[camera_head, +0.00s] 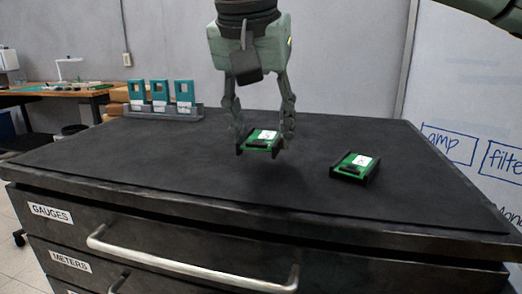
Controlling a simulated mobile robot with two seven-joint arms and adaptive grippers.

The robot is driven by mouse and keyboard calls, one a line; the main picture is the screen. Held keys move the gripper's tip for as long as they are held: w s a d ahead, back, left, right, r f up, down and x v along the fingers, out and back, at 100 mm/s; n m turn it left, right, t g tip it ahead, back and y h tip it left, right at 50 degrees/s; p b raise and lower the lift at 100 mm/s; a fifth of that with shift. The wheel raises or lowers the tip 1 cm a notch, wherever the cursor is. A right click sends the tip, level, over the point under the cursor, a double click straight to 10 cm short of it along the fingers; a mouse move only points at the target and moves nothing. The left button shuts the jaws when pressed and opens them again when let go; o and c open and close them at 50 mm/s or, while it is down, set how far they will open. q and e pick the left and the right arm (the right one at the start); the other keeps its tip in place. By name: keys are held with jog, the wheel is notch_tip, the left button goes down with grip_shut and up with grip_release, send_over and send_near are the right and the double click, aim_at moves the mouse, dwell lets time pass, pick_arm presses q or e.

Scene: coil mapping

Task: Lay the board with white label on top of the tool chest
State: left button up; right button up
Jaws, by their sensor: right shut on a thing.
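My right gripper (260,145) comes down from the top middle, shut on a green board with a white label (263,135) in a dark frame. The board is roughly level, with a shadow below it on the tool chest's black top (175,165); I cannot tell for certain whether it touches the top. A second green board with a white label (356,166), also in a dark frame, lies on the chest top to the right, apart from the gripper. My left gripper is not in view.
A grey rack (180,113) with teal-and-white upright units stands at the chest's back left. The chest's front has labelled drawers and a metal handle (190,262). The front and left of the top are clear. A whiteboard (470,110) stands at right, a wooden bench (65,92) at far left.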

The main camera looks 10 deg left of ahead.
aim_at(259, 139)
jog(key=shift+f, duration=1.95)
jog(key=o, duration=1.1)
jog(key=v, duration=1.2)
jog(key=shift+r, duration=0.2)
